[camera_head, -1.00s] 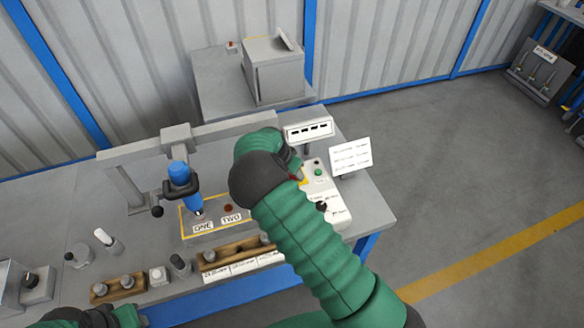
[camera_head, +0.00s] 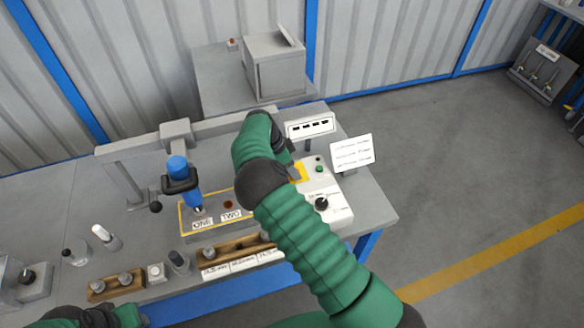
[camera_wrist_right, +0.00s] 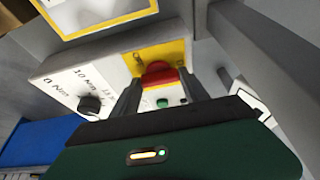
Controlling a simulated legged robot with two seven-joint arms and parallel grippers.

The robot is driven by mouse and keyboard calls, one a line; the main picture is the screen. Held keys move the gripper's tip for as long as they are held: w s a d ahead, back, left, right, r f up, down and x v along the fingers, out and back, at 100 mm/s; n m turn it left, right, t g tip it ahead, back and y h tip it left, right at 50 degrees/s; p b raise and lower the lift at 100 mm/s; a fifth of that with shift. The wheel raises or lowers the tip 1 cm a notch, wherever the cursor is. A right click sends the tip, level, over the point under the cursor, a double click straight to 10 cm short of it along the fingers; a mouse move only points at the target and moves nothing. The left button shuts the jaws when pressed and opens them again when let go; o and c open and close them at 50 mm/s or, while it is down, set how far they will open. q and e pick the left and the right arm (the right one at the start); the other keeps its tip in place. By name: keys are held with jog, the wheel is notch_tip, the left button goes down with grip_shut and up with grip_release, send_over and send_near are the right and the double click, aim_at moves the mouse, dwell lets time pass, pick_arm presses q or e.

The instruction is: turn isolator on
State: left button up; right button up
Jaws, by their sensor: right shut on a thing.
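The isolator is a red handle (camera_wrist_right: 158,73) on a yellow plate (camera_wrist_right: 150,50) in the right wrist view. My right gripper (camera_wrist_right: 161,82) has one finger on each side of the red handle and is shut on it. In the head view the yellow plate (camera_head: 299,173) shows partly beside my right arm. The red handle and the right fingertips are hidden there. The white control panel (camera_head: 335,215) carries the plate, a green button (camera_head: 319,169) and a black rotary knob (camera_head: 321,203). Part of my left arm shows at the bottom left, but its gripper is not seen.
A blue tool (camera_head: 178,170) hangs in a black holder left of my right arm. A white sign (camera_head: 351,152) and a display box (camera_head: 310,126) stand behind the panel. Wooden racks (camera_head: 116,285) and small parts line the bench's front edge. The floor at right is clear.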

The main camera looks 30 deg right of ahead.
jog(key=shift+w+a, duration=0.1)
jog(key=o, duration=1.4)
jog(key=v, duration=1.6)
jog(key=shift+w+a+r, duration=0.2)
jog(key=shift+a+r, duration=0.05)
jog(key=shift+s+d, duration=0.1)
